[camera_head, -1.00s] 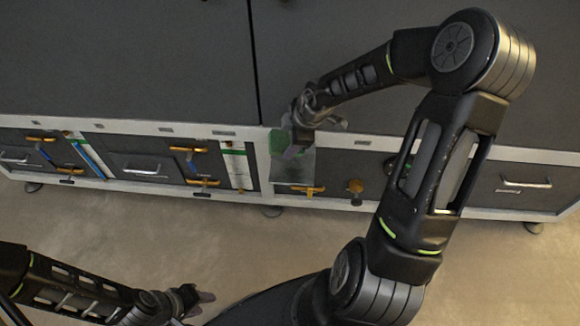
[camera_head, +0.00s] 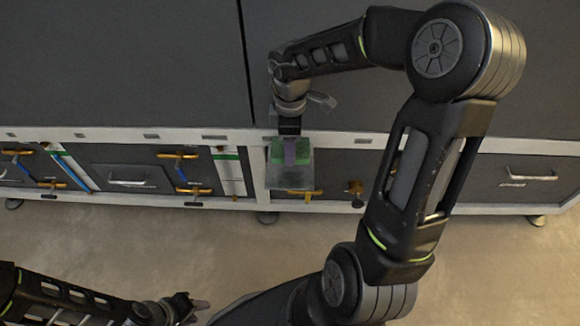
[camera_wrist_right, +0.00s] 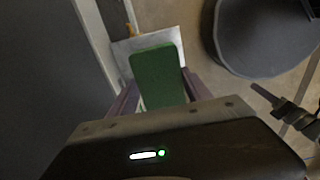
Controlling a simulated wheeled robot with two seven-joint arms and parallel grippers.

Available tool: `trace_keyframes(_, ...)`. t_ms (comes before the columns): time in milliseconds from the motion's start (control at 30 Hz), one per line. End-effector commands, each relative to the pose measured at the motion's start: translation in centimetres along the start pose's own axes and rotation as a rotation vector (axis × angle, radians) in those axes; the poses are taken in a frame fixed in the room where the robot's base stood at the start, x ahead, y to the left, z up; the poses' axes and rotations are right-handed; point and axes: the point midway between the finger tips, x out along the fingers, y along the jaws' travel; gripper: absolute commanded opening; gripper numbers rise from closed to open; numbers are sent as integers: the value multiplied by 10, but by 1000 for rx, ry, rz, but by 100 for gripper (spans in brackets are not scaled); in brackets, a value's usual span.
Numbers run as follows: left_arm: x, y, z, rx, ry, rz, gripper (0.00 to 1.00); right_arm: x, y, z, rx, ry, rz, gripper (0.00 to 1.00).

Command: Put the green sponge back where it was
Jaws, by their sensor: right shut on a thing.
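The green sponge (camera_head: 276,152) is in my right gripper (camera_head: 290,153), whose purplish fingers are shut on it. It also shows in the right wrist view (camera_wrist_right: 158,72) as a green block between the two fingers. A pale grey tray (camera_head: 295,180) sticks out of the cabinet front under the sponge; its edge shows in the wrist view (camera_wrist_right: 126,48). I cannot tell whether the sponge touches the tray. My left gripper (camera_head: 200,306) is low, over the floor, empty, with its fingers seemingly apart.
The dark cabinet (camera_head: 120,60) has a pale ledge and a lower row of drawers, including one with a handle (camera_head: 128,183). Orange latches (camera_head: 177,156) and a small orange knob (camera_head: 355,187) project from the front. The floor (camera_head: 130,240) before it is clear.

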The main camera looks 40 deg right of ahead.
Motion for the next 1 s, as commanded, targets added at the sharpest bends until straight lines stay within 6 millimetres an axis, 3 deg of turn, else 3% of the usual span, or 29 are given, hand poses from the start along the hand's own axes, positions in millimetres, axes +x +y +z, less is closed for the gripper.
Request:
trace_keyframes(33,6,-2,0,0,0,0,36,13,0,0,-1,-1,-2,25)
trace_keyframes(133,10,-4,0,-1,0,0,36,27,0,0,0,0,-1,25)
trace_keyframes(533,11,-4,0,-1,0,0,36,33,0,0,-1,0,1,25)
trace_keyframes(800,27,-10,0,-2,0,0,36,74,-1,0,-1,0,-2,25)
trace_keyframes(1000,27,-10,0,-3,0,0,36,80,0,0,-1,1,2,25)
